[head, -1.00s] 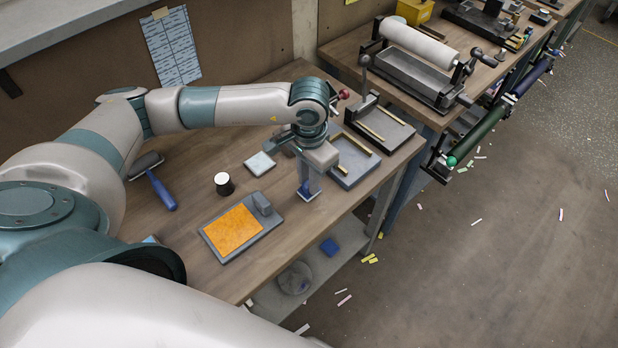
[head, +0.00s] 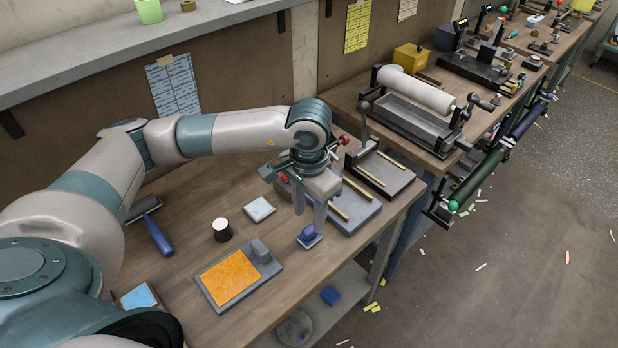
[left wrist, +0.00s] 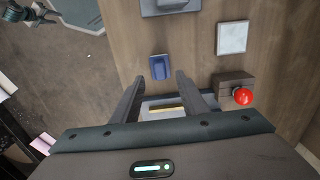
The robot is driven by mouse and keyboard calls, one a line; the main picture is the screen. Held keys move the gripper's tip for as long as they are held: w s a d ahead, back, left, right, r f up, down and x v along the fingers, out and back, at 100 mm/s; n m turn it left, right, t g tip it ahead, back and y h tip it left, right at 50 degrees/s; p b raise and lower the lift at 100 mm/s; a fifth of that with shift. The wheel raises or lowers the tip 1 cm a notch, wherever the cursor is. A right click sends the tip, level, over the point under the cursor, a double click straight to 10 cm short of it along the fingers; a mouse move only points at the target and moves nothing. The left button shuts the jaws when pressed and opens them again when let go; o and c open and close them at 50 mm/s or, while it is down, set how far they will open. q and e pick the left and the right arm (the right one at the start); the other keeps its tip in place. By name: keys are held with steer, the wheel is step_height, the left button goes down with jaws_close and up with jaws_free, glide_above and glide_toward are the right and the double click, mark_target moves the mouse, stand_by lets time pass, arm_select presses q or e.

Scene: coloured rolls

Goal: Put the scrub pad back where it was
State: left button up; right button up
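A small blue block with a pale base (head: 310,237), which looks like the scrub pad, rests on the wooden bench right of the grey board with the orange sheet. It also shows in the left wrist view (left wrist: 159,67), just beyond the fingertips. My left gripper (head: 309,215) is just above it, fingers apart and empty, pointing down. In the left wrist view the two fingers (left wrist: 158,75) stand wide, with a gap around the block.
Grey trays (head: 352,215) with brass bars stand close on the right. Another blue block (head: 330,295) is on the lower shelf.

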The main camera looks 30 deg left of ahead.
arm_select(q)
step_height(320, 180, up, 12)
steer(key=b, duration=0.3)
steer(key=shift+r, duration=0.2)
arm_select(e)
steer(key=w+a+f+t, duration=0.1)
steer(key=w+a, duration=0.1)
steer(key=w, duration=0.4)
steer(key=shift+w+f+t+y, duration=0.15)
steer(key=shift+f+t+y, duration=0.15)
steer(key=shift+f+t, duration=0.1)
steer(key=shift+a, duration=0.1)
